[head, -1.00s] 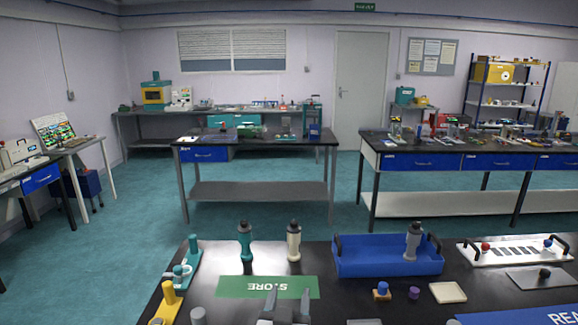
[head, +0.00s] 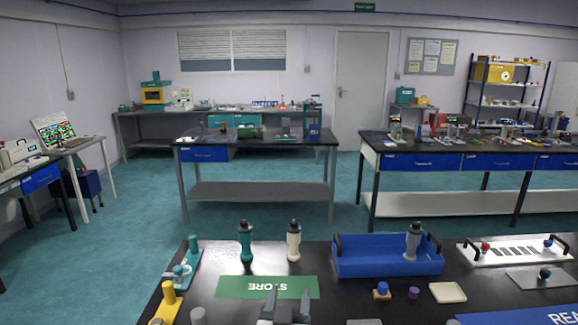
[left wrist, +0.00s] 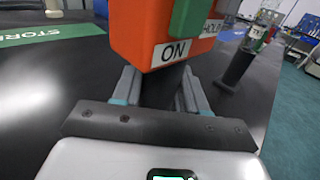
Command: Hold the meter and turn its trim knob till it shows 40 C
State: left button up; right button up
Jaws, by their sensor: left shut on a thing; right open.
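The meter (left wrist: 185,30) is an orange-red body with a green part on its face and labels reading ON and HOLD. It shows only in the left wrist view, at the top, and is cut off by the frame. My left gripper (left wrist: 158,88) is shut on the meter's dark lower part. The meter's reading and its trim knob cannot be seen. My right gripper (head: 287,303) is open and empty at the bottom of the head view, over the near bench, in front of the green STORE mat (head: 240,287).
The near black bench holds a teal bottle (head: 245,240), a cream bottle (head: 293,240) and a blue tray (head: 385,266) with a grey bottle (head: 413,242) in it. A yellow-based stand (head: 168,300) is at left. A white rack (head: 480,254) is at right.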

pick_arm(q)
jog(key=shift+f, duration=0.1)
dwell(0.7)
jog(key=o, duration=1.3)
jog(key=shift+c, duration=0.2)
pick_arm(e)
jog(key=shift+w, duration=0.1)
pick_arm(q)
jog(key=v, duration=1.2)
